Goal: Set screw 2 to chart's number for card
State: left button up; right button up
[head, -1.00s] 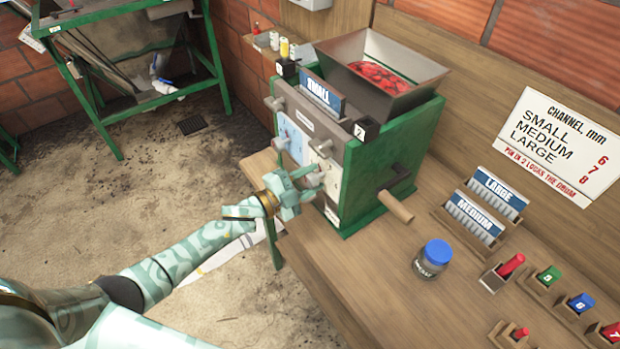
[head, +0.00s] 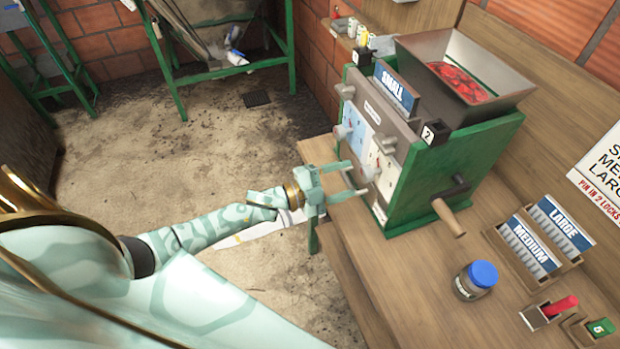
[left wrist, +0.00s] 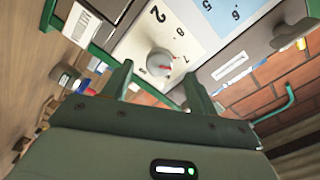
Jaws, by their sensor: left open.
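The green machine (head: 455,165) stands on the bench with a blue SMALL card (head: 397,90) in its top slot. Screw 2 is a round grey knob (head: 371,171) on a white dial low on its front. In the left wrist view the knob (left wrist: 160,63) shows a red mark on its right side, towards the 7 side of the dial; the exact setting is hard to read. My left gripper (head: 357,178) is open and empty, its fingers pointing at the knob, apparently just short of it. The chart (head: 600,180) is cut off at the right; its numbers are out of view.
A crank handle (head: 449,217) sticks out of the machine's right side. LARGE and MEDIUM cards (head: 530,255) stand in a holder. A blue-lidded jar (head: 474,280) and a red-handled pin (head: 562,306) are on the bench. The floor left of the bench is open.

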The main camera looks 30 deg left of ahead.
pick_arm(q)
jog(key=v, duration=1)
jog(key=s+a+f+n+g+y+b, duration=0.1)
jog(key=a+f+n+y, duration=0.3)
jog(key=f, duration=0.4)
jog(key=s+a+f+n+g+y+b, duration=0.1)
jog(key=a+f+n+y, duration=0.2)
jog(key=a+f, duration=0.3)
jog(key=s+a+f+n+g+y+b, duration=0.1)
jog(key=s+f+n+g+y, duration=0.1)
jog(key=s+f, duration=0.35)
jog(key=s+a+f+n+g+y, duration=0.1)
jog(key=s+f+n+y, duration=0.15)
jog(key=f, duration=0.65)
jog(key=s+d+f+n+g+b, duration=0.3)
jog(key=s+f+g, duration=0.3)
jog(key=s+f, duration=0.95)
jog(key=s+d+f+n+g+b, duration=0.1)
jog(key=s+d+f+g+b, duration=0.1)
jog(key=s+d, duration=0.7)
jog(key=s+f+b, duration=0.1)
jog(key=s, duration=0.2)
jog(key=shift+s+f, duration=0.35)
